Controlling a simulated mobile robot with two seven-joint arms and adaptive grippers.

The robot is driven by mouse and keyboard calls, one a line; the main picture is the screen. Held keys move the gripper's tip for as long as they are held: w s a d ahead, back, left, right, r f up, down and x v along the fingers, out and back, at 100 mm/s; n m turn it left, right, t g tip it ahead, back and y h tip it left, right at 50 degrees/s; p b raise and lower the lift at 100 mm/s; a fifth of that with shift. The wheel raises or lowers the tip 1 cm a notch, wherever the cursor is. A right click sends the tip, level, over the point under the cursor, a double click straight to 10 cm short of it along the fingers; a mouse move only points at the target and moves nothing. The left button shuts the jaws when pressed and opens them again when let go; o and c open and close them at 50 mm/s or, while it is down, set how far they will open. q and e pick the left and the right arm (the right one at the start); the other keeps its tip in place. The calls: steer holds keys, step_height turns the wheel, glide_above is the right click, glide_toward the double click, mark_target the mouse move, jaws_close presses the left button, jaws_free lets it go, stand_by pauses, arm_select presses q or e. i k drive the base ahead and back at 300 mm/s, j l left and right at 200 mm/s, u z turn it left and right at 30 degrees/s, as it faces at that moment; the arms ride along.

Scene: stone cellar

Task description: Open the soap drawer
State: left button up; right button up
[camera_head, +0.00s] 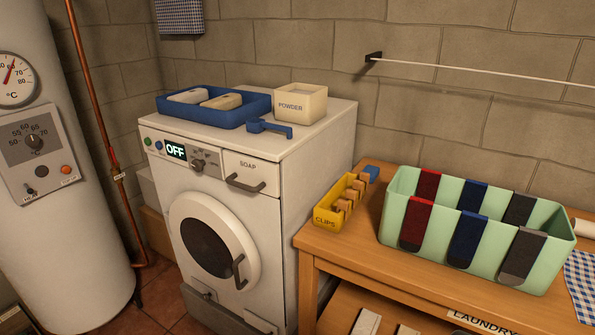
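The soap drawer (250,177) is at the top right of the white washing machine's front, labelled SOAP. Its front looks flush with the panel, so the drawer is shut. A dark bar handle (245,184) runs across it. The washing machine (285,230) has a display reading OFF and a round door (212,245) with its own dark handle. Neither my left nor my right gripper shows in the head view.
On the machine stand a blue tray (215,117), a blue scoop (268,128) and a POWDER box (301,102). To the right, a wooden table (345,253) bears a yellow CLIPS box (325,224) and a green bin (395,200). A white boiler (70,240) stands left.

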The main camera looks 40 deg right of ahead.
mark_target(249, 173)
steer(key=z, duration=1.1)
